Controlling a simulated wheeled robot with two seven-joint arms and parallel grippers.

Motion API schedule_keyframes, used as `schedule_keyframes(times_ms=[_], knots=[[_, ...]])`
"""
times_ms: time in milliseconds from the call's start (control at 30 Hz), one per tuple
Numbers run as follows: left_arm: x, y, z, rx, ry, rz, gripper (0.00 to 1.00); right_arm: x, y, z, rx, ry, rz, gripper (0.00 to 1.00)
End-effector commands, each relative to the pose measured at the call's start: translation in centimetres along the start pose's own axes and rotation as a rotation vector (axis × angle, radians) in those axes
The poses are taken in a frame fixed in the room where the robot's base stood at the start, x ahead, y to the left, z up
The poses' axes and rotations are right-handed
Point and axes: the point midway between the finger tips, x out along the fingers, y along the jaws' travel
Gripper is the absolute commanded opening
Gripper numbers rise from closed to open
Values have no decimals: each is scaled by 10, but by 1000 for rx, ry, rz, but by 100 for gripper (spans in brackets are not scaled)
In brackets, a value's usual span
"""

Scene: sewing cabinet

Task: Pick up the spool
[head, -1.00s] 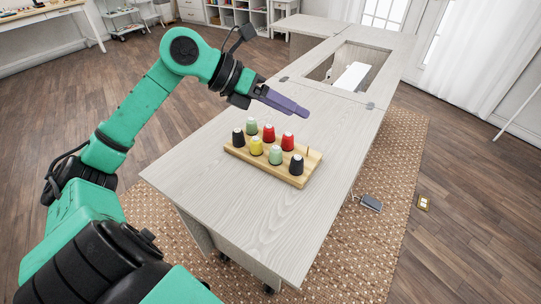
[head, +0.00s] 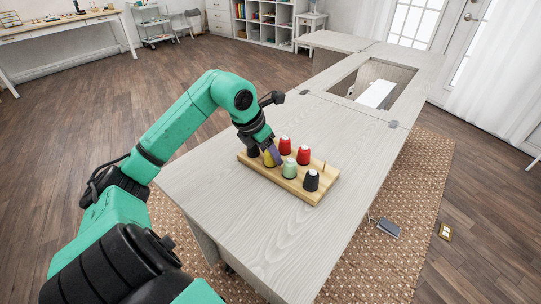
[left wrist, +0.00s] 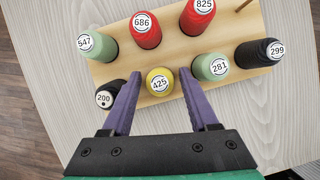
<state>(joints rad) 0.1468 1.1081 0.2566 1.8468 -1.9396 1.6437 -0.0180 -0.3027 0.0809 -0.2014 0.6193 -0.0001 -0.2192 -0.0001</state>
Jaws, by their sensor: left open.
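The wooden spool rack (head: 318,194) on the sewing cabinet holds several thread spools. In the left wrist view my left gripper (left wrist: 160,76) is open, its purple fingers on either side of the yellow spool (left wrist: 159,82) labelled 425. I cannot tell whether they touch it. In the head view the left gripper (head: 274,154) is low over the rack and partly hides the yellow spool (head: 268,160). A black spool marked 200 (left wrist: 106,96) stands close outside the left finger, and a green spool marked 281 (left wrist: 211,67) is near the right finger.
Red spools 686 (left wrist: 145,30) and 825 (left wrist: 198,18), green spool 547 (left wrist: 97,45) and black spool 299 (left wrist: 260,53) share the rack. An empty peg (head: 323,168) stands at its right end. The pale cabinet top (head: 265,225) is clear in front.

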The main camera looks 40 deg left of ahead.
Motion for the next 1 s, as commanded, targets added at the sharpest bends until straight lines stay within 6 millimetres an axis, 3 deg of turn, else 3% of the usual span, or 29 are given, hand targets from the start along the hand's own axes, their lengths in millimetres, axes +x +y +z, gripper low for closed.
schedule_keyframes(times_ms=[233,400,767,867,1000], knots=[[6,0,0,1,-2,1,60,0,0,-2,1,3,1,50],[6,0,0,1,-2,1,0,0,0,-2,1,3,1,50],[-1,0,4,1,-3,2,0,-2,1,-2,3,3,1,50],[-13,1,9,2,-4,3,0,-4,1,-3,3,3,1,50],[-45,1,23,2,-6,5,0,-12,0,-4,3,3,0,50]])
